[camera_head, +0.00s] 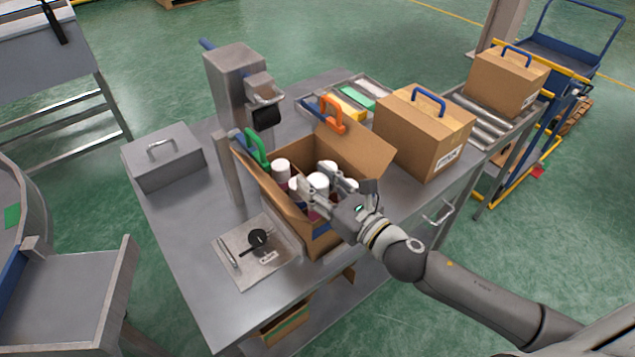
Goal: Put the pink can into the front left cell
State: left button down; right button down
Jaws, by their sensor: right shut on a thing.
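An open cardboard box (275,204) stands on the metal bench and holds several cans with white caps. My right gripper (318,184) reaches into the box from the right, its fingers shut around a white-capped can (318,181). The gripper hides most of that can's body; a dark pinkish patch shows just below it, so it appears to be the pink can. Another white-capped can (282,167) stands at the back left of the box. The cell walls and floor are mostly hidden by the cans, the gripper and the box side. My left gripper is not in view.
A grey press (233,82) stands behind the box, a lidded metal case (163,157) at the left. A closed carton (425,130) stands right of the box. Open flaps rise around the box.

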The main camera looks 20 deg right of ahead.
jog(key=shift+f, duration=0.4)
jog(key=c, duration=0.8)
grip_release()
jog(key=shift+s, duration=0.15)
jog(key=shift+v, duration=5.95)
